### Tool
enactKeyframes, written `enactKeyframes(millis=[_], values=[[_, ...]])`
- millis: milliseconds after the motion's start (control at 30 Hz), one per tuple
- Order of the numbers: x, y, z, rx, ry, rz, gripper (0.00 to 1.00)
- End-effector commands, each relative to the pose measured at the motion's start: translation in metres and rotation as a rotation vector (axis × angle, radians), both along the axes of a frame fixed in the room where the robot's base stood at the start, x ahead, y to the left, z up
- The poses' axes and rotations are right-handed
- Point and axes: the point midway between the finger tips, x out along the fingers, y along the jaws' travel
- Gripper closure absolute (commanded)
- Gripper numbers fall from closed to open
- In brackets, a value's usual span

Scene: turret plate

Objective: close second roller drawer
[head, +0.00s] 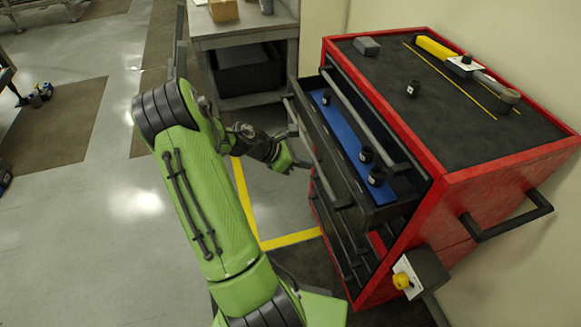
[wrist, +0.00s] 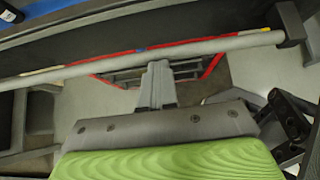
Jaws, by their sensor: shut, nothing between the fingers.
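The red roller cabinet (head: 480,185) stands at the right in the head view. One of its upper drawers (head: 385,210) is pulled out below the top handle bar (head: 365,115), showing a blue liner. The open drawer's grey handle (head: 318,160) runs along its front; a grey bar, apparently this handle (wrist: 130,62), crosses the wrist view. My gripper (head: 303,164) is at the drawer's outer side, close to the handle. Its fingers (wrist: 155,85) are shut and empty, with tips just below the bar in the wrist view. Contact cannot be told.
Several small black items, such as one (head: 376,176), stand in the drawer. Lower drawers (head: 335,235) look closed. A grey workbench (head: 240,35) stands behind. Tools, including a yellow-handled one (head: 435,47), lie on the cabinet top. Open floor (head: 90,225) lies to the left.

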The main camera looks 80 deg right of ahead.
Motion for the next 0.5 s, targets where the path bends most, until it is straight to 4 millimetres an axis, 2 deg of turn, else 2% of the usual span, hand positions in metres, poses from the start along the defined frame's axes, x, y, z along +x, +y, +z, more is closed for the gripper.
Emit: enactKeyframes(millis=[33, 300, 500], values=[[-0.011, -0.008, 0.004, 0.000, 0.005, -0.011, 1.00], [-0.056, -0.048, -0.001, 0.008, 0.010, -0.008, 1.00], [-0.089, -0.065, 0.000, 0.003, 0.005, -0.005, 1.00]])
